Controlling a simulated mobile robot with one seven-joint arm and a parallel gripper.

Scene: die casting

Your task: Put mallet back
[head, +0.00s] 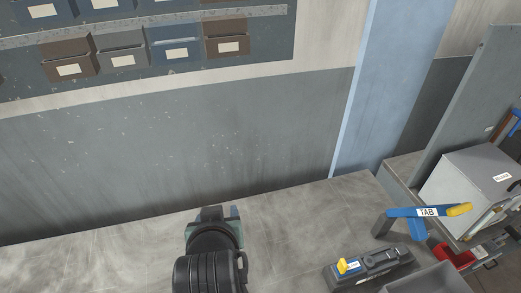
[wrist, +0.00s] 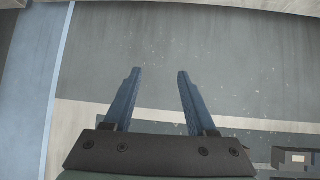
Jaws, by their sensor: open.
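No mallet can be made out for certain in either view. My gripper (head: 217,214) is over the grey worktop near the wall in the head view, seen mostly from behind. In the wrist view my gripper (wrist: 158,73) has its two blue fingers apart, with nothing between them. The fingers are seen against the grey wall panel. A blue and brown item (head: 513,124) is cut off at the far right edge of the head view; I cannot tell what it is.
Small labelled bins (head: 122,54) hang on the wall at upper left. A blue post (head: 378,80) stands behind the worktop (head: 110,262). At right are a blue bar marked TAB (head: 405,212) with a yellow end, a dark device (head: 385,262) and a grey box (head: 468,180). The worktop's left is clear.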

